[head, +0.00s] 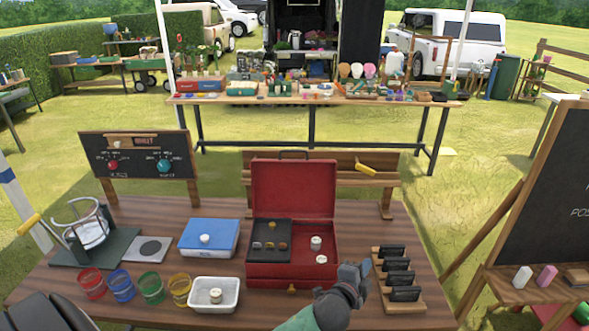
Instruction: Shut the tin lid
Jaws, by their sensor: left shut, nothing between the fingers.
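A red tin (258,272) stands on the wooden table with its lid (293,188) raised upright at the back, a dark handle on the lid's top edge. Inside is a black tray (271,234) on the left with small brown and dark pieces, and two small white round items (316,243) on the right.
A rack with black slots (401,294) stands right of my gripper. Left of the tin are a shut blue box (208,238), a white dish (213,309), several coloured glass-like rings (151,288) and a balance-like stand (90,235). A low wooden rail (350,181) stands behind the tin.

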